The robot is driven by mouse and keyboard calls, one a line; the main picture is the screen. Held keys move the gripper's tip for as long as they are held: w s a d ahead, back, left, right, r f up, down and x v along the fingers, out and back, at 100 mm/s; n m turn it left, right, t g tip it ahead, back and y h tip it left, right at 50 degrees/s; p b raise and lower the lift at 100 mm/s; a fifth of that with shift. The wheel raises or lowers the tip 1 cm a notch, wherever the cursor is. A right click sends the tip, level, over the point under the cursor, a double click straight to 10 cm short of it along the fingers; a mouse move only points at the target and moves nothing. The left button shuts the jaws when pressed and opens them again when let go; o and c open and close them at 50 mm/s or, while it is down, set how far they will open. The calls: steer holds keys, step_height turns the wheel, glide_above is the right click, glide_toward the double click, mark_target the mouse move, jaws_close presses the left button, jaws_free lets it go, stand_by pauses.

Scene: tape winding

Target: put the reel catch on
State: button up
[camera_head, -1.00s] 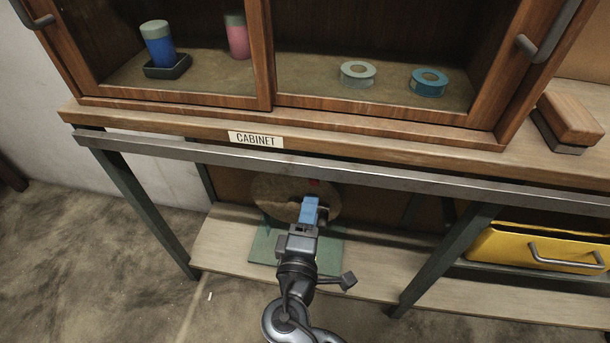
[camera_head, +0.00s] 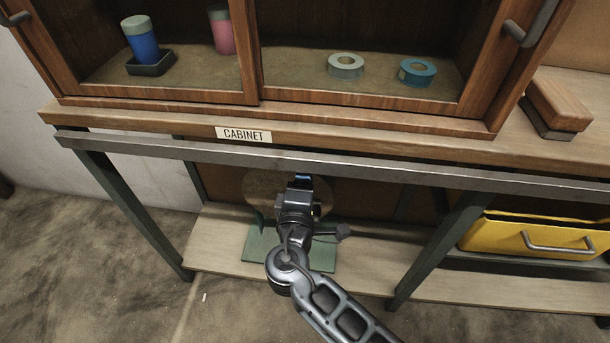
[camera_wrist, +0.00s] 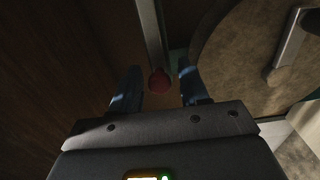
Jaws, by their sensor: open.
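The reel (camera_head: 258,187) is a round tan-brown disc on a green stand (camera_head: 260,248), on the low shelf under the cabinet. My arm covers part of it. In the wrist view the reel (camera_wrist: 232,65) fills the upper right. A red knob (camera_wrist: 159,80) shows at the end of a grey bar (camera_wrist: 150,30), left of the reel; it appears to be the catch. My gripper (camera_wrist: 155,85) is open, with one blue finger on each side of the knob in the picture. Contact cannot be told. In the head view my gripper (camera_head: 303,180) is at the reel's top; the knob is hidden there.
The steel rail (camera_head: 330,163) and wooden top of the bench run just above my gripper. Green legs (camera_head: 435,250) stand either side. A yellow drawer (camera_head: 540,240) is at right. Tape rolls (camera_head: 346,66) and bottles sit in the cabinet. A grey metal bar (camera_wrist: 290,45) crosses the reel.

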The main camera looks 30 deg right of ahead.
jaws_close()
steer(key=shift+f, duration=0.1)
stand_by(0.5)
steer(key=shift+s+f+n, duration=0.1)
steer(key=shift+f+n, duration=0.75)
steer(key=shift+n, duration=0.55)
steer(key=shift+s+d+f+n+p, duration=0.15)
steer(key=shift+d+f+n+p, duration=0.1)
steer(key=shift+f+n, duration=0.4)
steer(key=shift+s+d+f+n+p, duration=0.1)
steer(key=shift+f+n+p, duration=0.2)
steer(key=shift+n, duration=0.65)
steer(key=shift+f, duration=0.1)
jaws_free()
